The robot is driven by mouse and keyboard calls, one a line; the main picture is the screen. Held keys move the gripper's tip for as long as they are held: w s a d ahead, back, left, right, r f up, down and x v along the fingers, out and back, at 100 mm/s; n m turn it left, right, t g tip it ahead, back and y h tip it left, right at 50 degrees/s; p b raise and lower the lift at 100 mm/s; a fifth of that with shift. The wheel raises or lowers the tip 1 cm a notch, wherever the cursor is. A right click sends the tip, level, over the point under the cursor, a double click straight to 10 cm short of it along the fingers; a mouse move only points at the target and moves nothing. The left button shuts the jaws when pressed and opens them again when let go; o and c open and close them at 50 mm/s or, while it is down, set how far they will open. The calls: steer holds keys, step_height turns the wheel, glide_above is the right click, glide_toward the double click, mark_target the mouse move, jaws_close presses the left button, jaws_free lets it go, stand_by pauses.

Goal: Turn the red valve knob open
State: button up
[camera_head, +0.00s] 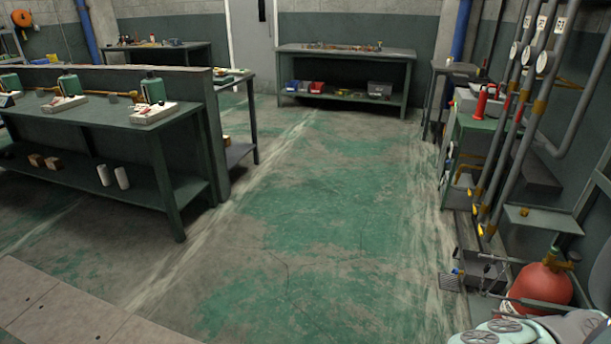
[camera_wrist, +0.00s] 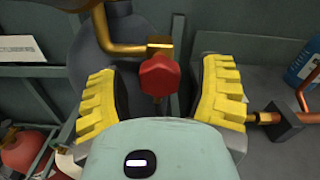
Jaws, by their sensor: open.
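The red valve knob (camera_wrist: 159,77) is in the middle of the wrist view, on a brass and copper pipe fitting (camera_wrist: 158,46). My gripper (camera_wrist: 160,92) is open, with one yellow ribbed finger to the left of the knob and one to the right. A gap shows between the knob and each finger in this view. How far the knob stands in depth from the fingertips I cannot tell. In the head view I cannot make out the gripper or this knob; part of my arm shows at the bottom right.
In the wrist view, copper pipe with a dark block (camera_wrist: 281,122) lies right of the gripper, and a blue container (camera_wrist: 303,60) stands upper right. A red tank (camera_wrist: 22,152) is lower left. In the head view, a red cylinder (camera_head: 541,285) stands lower right; the central floor (camera_head: 320,200) is clear.

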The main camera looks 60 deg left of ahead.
steer(key=shift+o, duration=0.3)
jaws_close()
stand_by(0.3)
